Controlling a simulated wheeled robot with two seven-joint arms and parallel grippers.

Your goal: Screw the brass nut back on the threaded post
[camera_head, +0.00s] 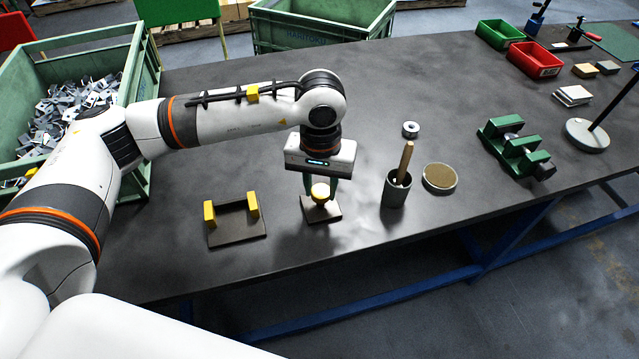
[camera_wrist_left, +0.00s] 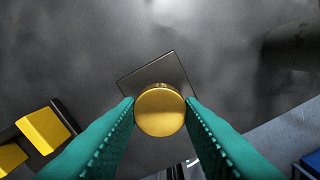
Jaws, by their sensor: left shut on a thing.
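The brass nut (camera_head: 320,191) is a round golden piece over a dark square base plate (camera_head: 334,213) on the table. My left gripper (camera_head: 322,189) points down from above and is shut on the nut. In the left wrist view the nut (camera_wrist_left: 160,110) sits between the two green ridged fingertips, with the base plate (camera_wrist_left: 176,72) beneath it. The threaded post is mostly hidden under the nut, so I cannot tell how far the nut is on it. My right gripper is not in view.
A plate with two yellow uprights (camera_head: 237,220) stands left of the post. A grey cup with a wooden handle (camera_head: 395,191), a round brown-topped dish (camera_head: 440,178) and a metal ring (camera_head: 410,129) stand to the right. A green vise (camera_head: 515,145) is further right.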

